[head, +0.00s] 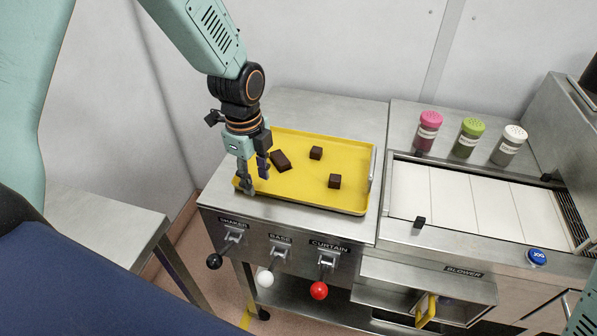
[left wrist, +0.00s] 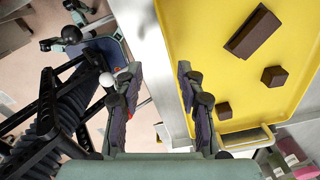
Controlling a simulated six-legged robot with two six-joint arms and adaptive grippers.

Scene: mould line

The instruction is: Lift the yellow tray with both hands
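The yellow tray (head: 310,194) lies flat on the steel counter, with three dark brown blocks on it. A metal handle (head: 373,168) shows at its right end; its left end is partly hidden behind my left gripper. My left gripper (head: 255,178) points down at the tray's front left corner, fingers apart and empty. In the left wrist view, the open left gripper (left wrist: 156,80) has one finger beside the yellow tray (left wrist: 205,60) and the other out past the counter edge. I cannot tell whether a finger touches the tray. My right gripper is in neither view.
Levers with black (head: 214,261), white (head: 264,278) and red (head: 319,290) knobs stick out below the counter front. Pink (head: 428,131), green (head: 468,138) and white (head: 509,145) shakers stand right of the tray. A steel side table (head: 105,228) stands at left.

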